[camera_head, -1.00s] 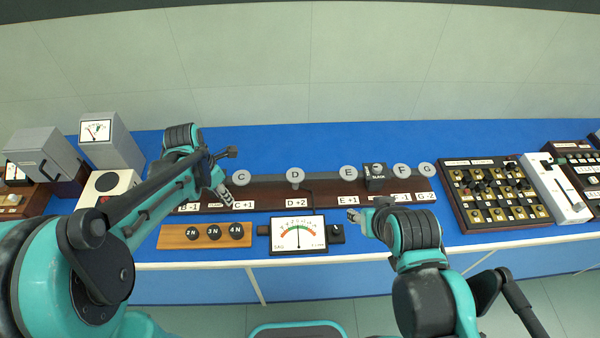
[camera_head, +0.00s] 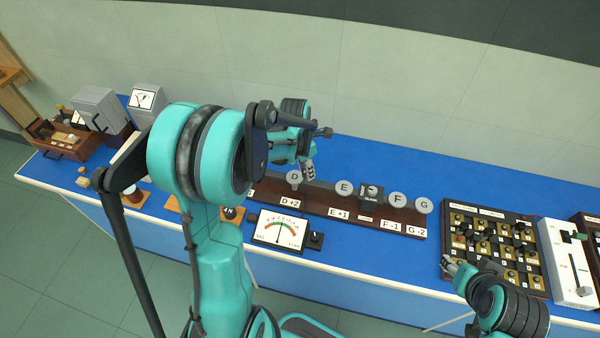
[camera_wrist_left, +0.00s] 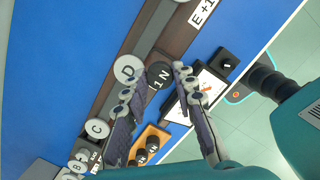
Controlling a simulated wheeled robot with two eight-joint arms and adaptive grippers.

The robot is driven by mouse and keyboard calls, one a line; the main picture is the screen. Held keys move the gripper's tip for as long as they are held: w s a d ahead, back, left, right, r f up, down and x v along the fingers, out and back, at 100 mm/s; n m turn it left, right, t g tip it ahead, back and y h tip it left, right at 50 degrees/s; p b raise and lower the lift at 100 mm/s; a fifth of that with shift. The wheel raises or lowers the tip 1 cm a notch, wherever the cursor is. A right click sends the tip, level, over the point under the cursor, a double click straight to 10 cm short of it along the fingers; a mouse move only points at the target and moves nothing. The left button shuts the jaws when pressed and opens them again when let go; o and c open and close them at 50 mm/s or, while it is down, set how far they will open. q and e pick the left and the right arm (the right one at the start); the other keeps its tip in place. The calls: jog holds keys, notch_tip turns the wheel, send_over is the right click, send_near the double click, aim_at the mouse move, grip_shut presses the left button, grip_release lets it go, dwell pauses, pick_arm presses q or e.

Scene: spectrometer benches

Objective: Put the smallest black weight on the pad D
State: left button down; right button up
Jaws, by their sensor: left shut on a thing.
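The black 1 N weight (camera_wrist_left: 159,75) is a dark disc between the fingertips of my left gripper (camera_wrist_left: 154,78) in the left wrist view. The gripper is shut on it. Pad D (camera_wrist_left: 128,68), a grey round disc on the dark balance beam, lies right beside the weight in that view; I cannot tell the height between them. In the head view my left gripper (camera_head: 309,170) is just right of pad D (camera_head: 294,177), and the weight cannot be made out. My right gripper (camera_head: 452,268) is by the switch panel; its jaws are too small to judge.
The wooden weight rack (camera_wrist_left: 151,131) with other black weights stands beside the beam. A dial meter (camera_head: 281,229) is in front. A black block (camera_head: 371,194) sits between pads E (camera_head: 344,187) and F (camera_head: 397,200). The blue bench behind the beam is clear.

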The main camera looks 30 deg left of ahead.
pick_arm(q)
send_over(296, 176)
jog(key=f, duration=0.4)
jog(key=shift+s+a, duration=0.25)
jog(key=shift+s, duration=0.05)
jog(key=shift+f+b, duration=0.6)
jog(key=shift+f, duration=1.45)
jog(key=shift+f, duration=0.1)
jog(key=c, duration=1.2)
grip_release()
